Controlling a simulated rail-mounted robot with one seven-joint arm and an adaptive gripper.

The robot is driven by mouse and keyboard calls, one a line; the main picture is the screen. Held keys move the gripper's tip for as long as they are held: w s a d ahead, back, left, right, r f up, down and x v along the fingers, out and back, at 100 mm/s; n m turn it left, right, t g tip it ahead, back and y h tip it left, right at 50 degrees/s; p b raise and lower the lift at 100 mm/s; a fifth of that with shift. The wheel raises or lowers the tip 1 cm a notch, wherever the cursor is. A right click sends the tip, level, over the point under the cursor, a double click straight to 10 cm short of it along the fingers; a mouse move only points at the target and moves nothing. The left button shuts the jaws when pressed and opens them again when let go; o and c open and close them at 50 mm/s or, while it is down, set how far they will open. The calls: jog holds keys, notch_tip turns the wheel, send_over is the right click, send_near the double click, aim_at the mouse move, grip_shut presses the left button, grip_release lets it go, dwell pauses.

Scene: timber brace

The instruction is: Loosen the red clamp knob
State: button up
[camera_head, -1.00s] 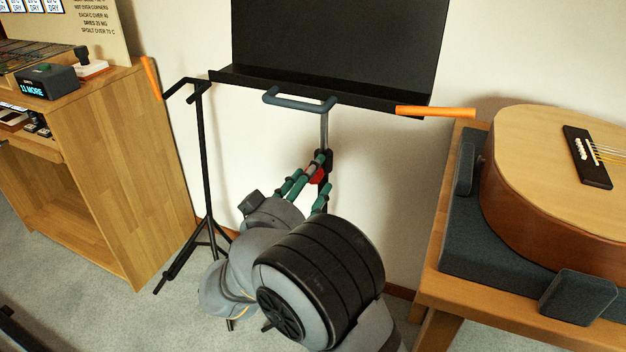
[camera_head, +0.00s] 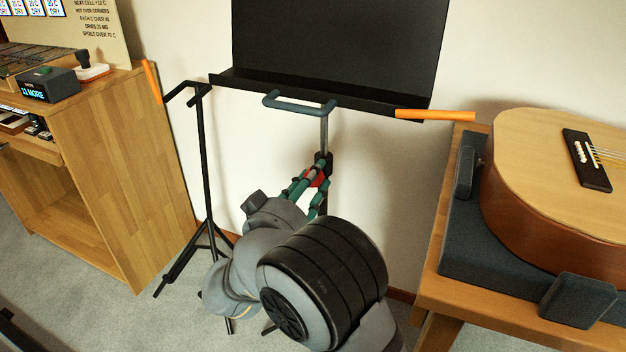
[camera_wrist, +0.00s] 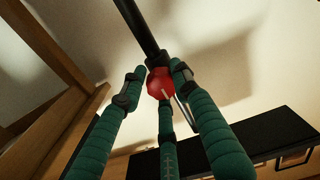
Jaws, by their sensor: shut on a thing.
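The red clamp knob (camera_wrist: 160,84) sits on the dark pole of the music stand, with a pale mark on its face in the wrist view. In the head view the red knob (camera_head: 316,178) shows only in part between the green fingers of my gripper (camera_head: 312,182). The stand's pole (camera_head: 324,130) rises above it to the black music desk (camera_head: 340,50). My arm hides the lower part of the stand.
A black tripod stand (camera_head: 203,150) is left of the music stand. A wooden cabinet (camera_head: 120,180) stands further left. On the right a guitar (camera_head: 550,170) lies on grey padding on a wooden table (camera_head: 440,265). A grey-blue handle (camera_head: 300,104) sticks out below the desk.

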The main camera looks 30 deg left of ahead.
jog(key=shift+f, duration=0.15)
jog(key=shift+c, duration=0.8)
